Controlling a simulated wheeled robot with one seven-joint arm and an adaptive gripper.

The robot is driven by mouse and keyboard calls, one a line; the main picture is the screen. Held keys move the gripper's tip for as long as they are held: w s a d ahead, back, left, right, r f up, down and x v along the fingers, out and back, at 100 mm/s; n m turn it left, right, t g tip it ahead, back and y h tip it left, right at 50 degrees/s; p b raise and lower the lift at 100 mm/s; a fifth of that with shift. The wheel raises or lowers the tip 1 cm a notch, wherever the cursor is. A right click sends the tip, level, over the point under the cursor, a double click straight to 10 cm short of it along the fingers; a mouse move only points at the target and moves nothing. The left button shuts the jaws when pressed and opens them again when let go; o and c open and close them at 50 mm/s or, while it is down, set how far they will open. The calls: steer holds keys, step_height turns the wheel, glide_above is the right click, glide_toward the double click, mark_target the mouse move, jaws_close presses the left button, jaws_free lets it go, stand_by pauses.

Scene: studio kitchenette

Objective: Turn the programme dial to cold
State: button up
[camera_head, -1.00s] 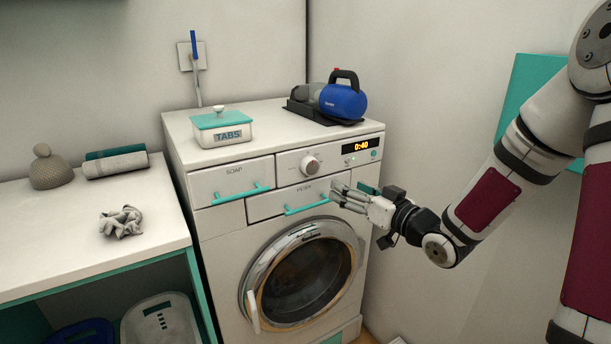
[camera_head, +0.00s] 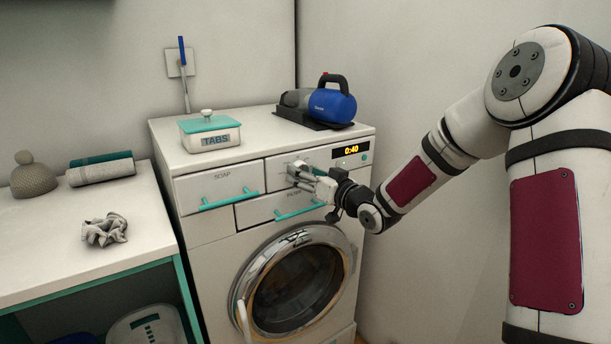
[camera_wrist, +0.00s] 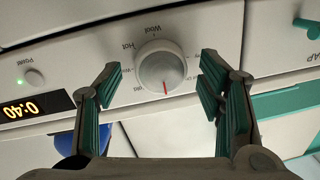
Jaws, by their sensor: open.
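The programme dial (camera_wrist: 160,66) is a round pale knob on the washing machine's front panel. In the wrist view its red pointer line points toward the bottom of the picture. The labels "Wool" and "Hot" show on the far side of the dial; a word for cold cannot be made out. My gripper (camera_wrist: 162,78) is open, with its green-padded fingers on either side of the dial; contact cannot be told. In the head view my gripper (camera_head: 296,176) is at the panel and largely hides the dial.
The washing machine's display (camera_head: 351,150) reads 0:40. The soap drawer (camera_head: 219,184) is left of my gripper and another teal-handled drawer (camera_head: 270,211) is below it. A TABS box (camera_head: 210,133) and blue handheld vacuum (camera_head: 332,105) stand on top. A wall rises at right.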

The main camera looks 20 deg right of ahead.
steer(key=shift+w+a, duration=0.1)
steer(key=shift+w, duration=0.15)
steer(key=c, duration=1.2)
steer(key=shift+o, duration=0.3)
steer(key=m+p, duration=0.5)
steer(key=m, duration=0.3)
steer(key=shift+m+t, duration=0.4)
steer(key=shift+f+p, duration=0.1)
steer(key=shift+p, duration=0.25)
